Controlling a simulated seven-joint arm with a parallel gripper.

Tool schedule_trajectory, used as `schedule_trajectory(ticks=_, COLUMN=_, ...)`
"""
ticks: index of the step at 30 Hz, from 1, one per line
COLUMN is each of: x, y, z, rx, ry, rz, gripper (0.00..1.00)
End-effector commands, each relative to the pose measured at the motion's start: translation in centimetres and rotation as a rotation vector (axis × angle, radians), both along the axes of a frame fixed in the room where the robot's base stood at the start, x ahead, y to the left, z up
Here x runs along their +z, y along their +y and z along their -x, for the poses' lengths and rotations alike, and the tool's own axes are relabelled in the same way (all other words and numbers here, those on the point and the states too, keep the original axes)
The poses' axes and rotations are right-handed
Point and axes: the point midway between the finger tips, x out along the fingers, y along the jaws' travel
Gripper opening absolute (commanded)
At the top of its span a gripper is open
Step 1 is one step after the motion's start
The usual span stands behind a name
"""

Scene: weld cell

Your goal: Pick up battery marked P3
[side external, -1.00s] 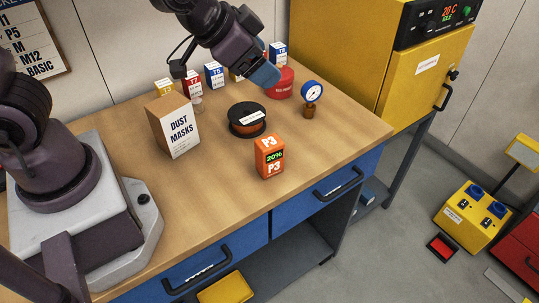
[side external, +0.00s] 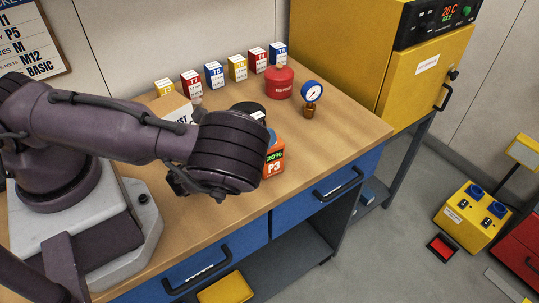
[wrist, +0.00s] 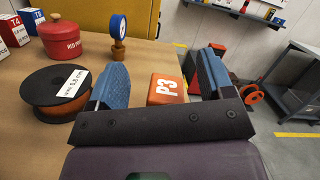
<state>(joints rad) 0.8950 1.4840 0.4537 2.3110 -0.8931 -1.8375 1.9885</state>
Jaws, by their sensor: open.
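The orange battery marked P3 (side external: 274,163) stands upright on the wooden bench, near its front edge. In the wrist view the battery's orange top with white P3 (wrist: 167,89) shows between my two blue fingers. My gripper (wrist: 160,75) is open and empty, with the battery in the gap and nearer the right finger. I cannot tell whether the fingers reach down beside it.
A wire spool (wrist: 55,92) lies left of my left finger. A red pot (side external: 279,82) and a blue gauge (side external: 312,92) stand behind the battery. Several small labelled boxes (side external: 214,75) line the back. A dust masks box (side external: 177,108) is partly behind my arm.

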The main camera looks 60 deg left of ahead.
Motion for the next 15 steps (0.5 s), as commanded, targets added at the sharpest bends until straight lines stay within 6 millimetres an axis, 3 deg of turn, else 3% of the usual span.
schedule_trajectory(ticks=3, x=-3.0, y=-0.5, z=0.9, rx=-0.031, ry=0.094, rz=-0.201, gripper=0.74)
schedule_trajectory(ticks=6, x=-4.5, y=-0.8, z=1.5, rx=-0.052, ry=0.143, rz=-0.308, gripper=0.74)
schedule_trajectory(ticks=11, x=-5.5, y=-1.0, z=1.4, rx=-0.066, ry=0.171, rz=-0.375, gripper=0.74)
schedule_trajectory(ticks=15, x=-5.4, y=-1.2, z=-0.2, rx=-0.065, ry=0.171, rz=-0.374, gripper=0.74)
